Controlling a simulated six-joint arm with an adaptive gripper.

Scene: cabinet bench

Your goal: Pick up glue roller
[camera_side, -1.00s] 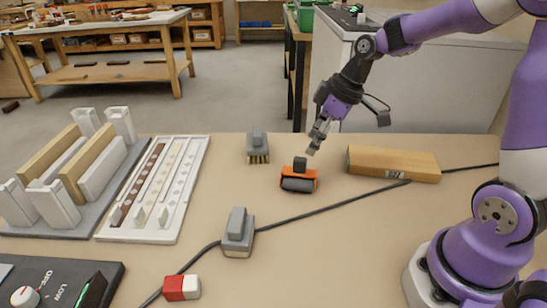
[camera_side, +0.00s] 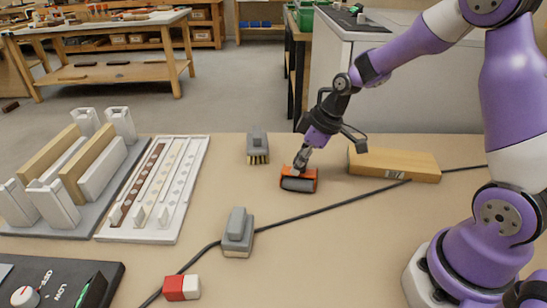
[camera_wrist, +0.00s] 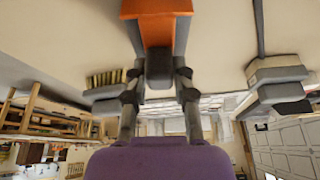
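The glue roller has an orange body with a dark roller and stands on the bench in the side view (camera_side: 298,184). In the wrist view its orange body (camera_wrist: 157,12) and black handle (camera_wrist: 158,66) show at top centre. My gripper (camera_side: 300,166) points down at the roller from above. In the wrist view my gripper (camera_wrist: 158,50) has one finger on each side of the handle, with narrow gaps showing beside it. It looks open around the handle. The fingertips hide the handle in the side view.
A grey brush (camera_side: 257,147) stands behind and left of the roller. A wooden block (camera_side: 394,164) lies close on the right. A black cable (camera_side: 335,205) crosses the bench in front. A grey handled block (camera_side: 238,233) and a red-white block (camera_side: 181,288) are nearer.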

